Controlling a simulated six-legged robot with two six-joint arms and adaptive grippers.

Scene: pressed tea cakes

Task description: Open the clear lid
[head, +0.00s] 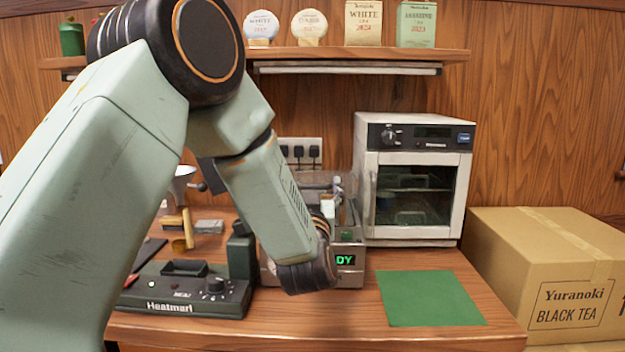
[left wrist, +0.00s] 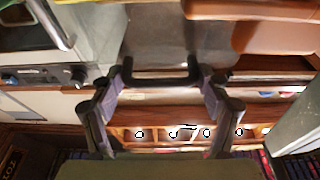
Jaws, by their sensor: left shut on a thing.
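The press machine (head: 349,279) stands on the counter behind my left arm, with a green display reading "DY" at its front. Its clear lid (head: 313,180) shows faintly above it, partly hidden by my arm. In the left wrist view the lid looks like a grey see-through panel (left wrist: 158,38) with a dark bar handle (left wrist: 160,77) at its edge. My left gripper (left wrist: 160,84) has its two fingers at the ends of this handle and is shut on it. How far the lid is tilted I cannot tell. My right gripper is not in view.
A white oven (head: 414,235) stands right of the machine. A black Heatmart device (head: 180,295) lies to the left. A green mat (head: 430,298) lies bare at the right front. A cardboard box (head: 548,260) stands beyond it. A wooden shelf (head: 360,55) hangs above.

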